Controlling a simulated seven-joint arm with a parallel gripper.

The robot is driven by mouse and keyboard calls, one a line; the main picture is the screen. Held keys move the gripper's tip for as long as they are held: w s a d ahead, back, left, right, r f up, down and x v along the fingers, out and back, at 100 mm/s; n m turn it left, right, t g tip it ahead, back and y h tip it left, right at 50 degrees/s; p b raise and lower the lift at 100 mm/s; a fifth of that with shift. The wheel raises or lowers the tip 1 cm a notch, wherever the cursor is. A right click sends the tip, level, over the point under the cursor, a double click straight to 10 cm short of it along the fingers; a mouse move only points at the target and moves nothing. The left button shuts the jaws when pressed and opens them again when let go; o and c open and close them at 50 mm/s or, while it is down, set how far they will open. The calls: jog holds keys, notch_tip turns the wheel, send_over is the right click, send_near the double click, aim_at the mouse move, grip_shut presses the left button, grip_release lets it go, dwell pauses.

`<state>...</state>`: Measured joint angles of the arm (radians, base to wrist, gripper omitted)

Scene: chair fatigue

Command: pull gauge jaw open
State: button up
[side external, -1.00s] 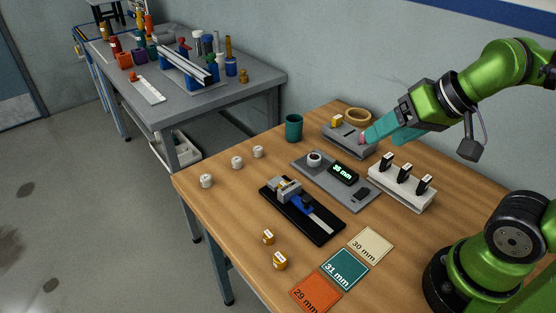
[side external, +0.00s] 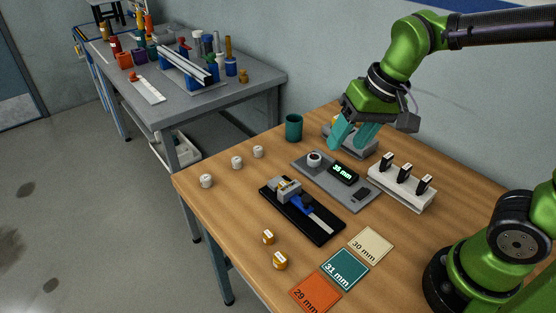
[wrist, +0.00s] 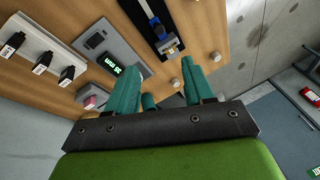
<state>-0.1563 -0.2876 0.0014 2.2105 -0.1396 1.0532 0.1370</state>
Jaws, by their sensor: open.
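The gauge is a black base (side external: 323,228) with a grey jaw block (side external: 287,187) and a blue sliding part (side external: 302,203) on a pale rail. It lies on the near middle of the wooden table. In the wrist view its blue part (wrist: 150,10) and jaw end (wrist: 170,45) show near the top. My gripper (side external: 346,148) is open and empty, behind the gauge and above the back of the table, apart from the gauge. Its teal fingers (wrist: 158,75) point down toward the table. The fingers partly hide a grey block (side external: 365,150).
A grey plate (side external: 312,178) with a display (side external: 344,172) and a white cylinder (side external: 314,158) lies between gauge and gripper. A teal cup (side external: 293,127) stands left. A white rack (side external: 402,190) with black-topped pieces stands right. Labelled cards (side external: 345,268) and small cylinders lie nearer.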

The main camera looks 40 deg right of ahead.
aim_at(307, 197)
jog(key=w+a+f+m+g+h, duration=0.25)
jog(key=w+m+g, duration=0.2)
jog(key=w, duration=0.25)
jog(key=shift+m+t+y, duration=0.35)
jog(key=shift+t, duration=0.1)
jog(key=f, duration=1.5)
jog(key=shift+s+a+f, duration=0.2)
jog(key=shift+s+a, duration=0.05)
grip_shut()
